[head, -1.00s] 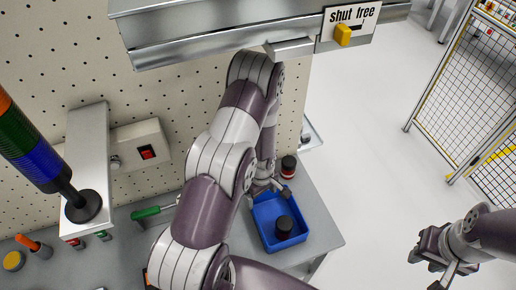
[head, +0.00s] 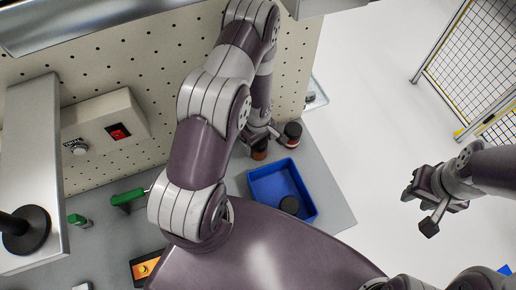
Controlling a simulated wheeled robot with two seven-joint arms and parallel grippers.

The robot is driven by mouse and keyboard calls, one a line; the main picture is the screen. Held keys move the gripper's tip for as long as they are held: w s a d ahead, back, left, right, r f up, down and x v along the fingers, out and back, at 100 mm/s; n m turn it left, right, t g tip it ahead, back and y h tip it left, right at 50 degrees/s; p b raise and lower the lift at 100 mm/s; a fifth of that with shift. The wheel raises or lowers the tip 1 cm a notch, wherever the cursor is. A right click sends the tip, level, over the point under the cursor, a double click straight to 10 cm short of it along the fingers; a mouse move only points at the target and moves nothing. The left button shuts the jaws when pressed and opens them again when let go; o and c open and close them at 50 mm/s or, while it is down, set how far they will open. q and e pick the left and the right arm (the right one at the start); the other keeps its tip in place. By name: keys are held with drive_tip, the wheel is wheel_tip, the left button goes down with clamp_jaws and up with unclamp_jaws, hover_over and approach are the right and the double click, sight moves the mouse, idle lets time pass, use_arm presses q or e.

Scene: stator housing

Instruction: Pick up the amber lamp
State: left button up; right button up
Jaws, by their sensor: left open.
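My right gripper (head: 420,210) is open and empty, out over the floor at the right.
A dark-topped cylinder with a red and white side (head: 291,134) stands close to the right of my left gripper. A blue tray (head: 262,187) holds a dark round piece (head: 289,205). A green-handled tool (head: 128,197) and a control box (head: 104,130) are at the left.

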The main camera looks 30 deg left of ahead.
use_arm(q)
drive_tip(key=shift+f, duration=0.9)
drive_tip(key=shift+s+d+r, duration=0.2)
drive_tip(key=shift+s+d, duration=0.15)
drive_tip(key=shift+s, duration=0.05)
drive_tip(key=shift+w+a+f, duration=0.1)
drive_tip(key=shift+w, duration=0.05)
drive_tip(key=c, duration=1.2)
